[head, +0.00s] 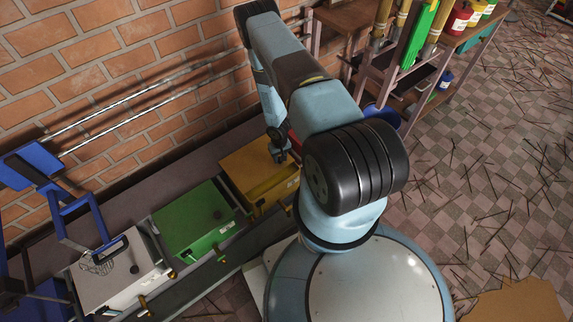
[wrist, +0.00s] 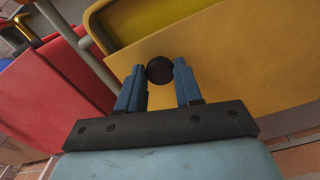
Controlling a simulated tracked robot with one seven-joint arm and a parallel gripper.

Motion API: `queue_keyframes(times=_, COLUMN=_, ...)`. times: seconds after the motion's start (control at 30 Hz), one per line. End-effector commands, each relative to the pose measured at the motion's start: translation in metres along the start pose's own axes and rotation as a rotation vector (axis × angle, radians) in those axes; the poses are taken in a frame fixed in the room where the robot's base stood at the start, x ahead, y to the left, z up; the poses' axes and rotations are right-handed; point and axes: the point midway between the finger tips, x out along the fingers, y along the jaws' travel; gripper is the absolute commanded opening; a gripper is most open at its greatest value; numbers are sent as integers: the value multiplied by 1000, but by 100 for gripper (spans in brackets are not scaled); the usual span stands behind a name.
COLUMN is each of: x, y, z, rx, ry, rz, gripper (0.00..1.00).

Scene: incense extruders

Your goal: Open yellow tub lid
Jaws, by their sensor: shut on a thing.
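The yellow tub (head: 290,188) stands in the row along the brick wall, with its yellow lid (head: 240,163) on top. In the wrist view the lid (wrist: 235,60) fills the right side, with a round black knob (wrist: 160,70). My gripper (wrist: 159,73) has its two blue fingers on either side of the knob, shut on it. Beyond the lid's edge, part of the tub's darker inside (wrist: 150,22) shows, so the lid does not cover the whole opening. In the head view my gripper (head: 279,154) is over the lid and hides the knob.
A green tub (head: 193,218) and a white tub (head: 118,272) stand to the left of the yellow one. A red tub (wrist: 55,90) is close on its other side. A shelf with cans (head: 458,20) is at the upper right. Thin sticks litter the tiled floor (head: 470,170).

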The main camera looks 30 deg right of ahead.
Motion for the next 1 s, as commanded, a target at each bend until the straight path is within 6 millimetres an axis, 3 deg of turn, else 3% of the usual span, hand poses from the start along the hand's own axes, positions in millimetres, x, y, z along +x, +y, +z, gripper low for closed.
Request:
queue_keyframes(times=0.1, x=1, y=-8, z=-32, rx=4, ry=3, rz=-2, gripper=0)
queue_keyframes(times=0.3, x=1, y=-20, z=-73, rx=2, ry=1, rz=-1, gripper=0)
queue_keyframes(times=0.47, x=1, y=-23, z=-85, rx=1, ry=-3, rz=-1, gripper=0)
queue_keyframes(times=0.77, x=0, y=-23, z=-86, rx=0, ry=-4, rz=0, gripper=0)
queue_keyframes(times=0.8, x=0, y=-23, z=-86, rx=0, ry=-4, rz=0, gripper=38)
queue_keyframes(times=1.0, x=0, y=-23, z=-86, rx=1, ry=-3, rz=0, gripper=57)
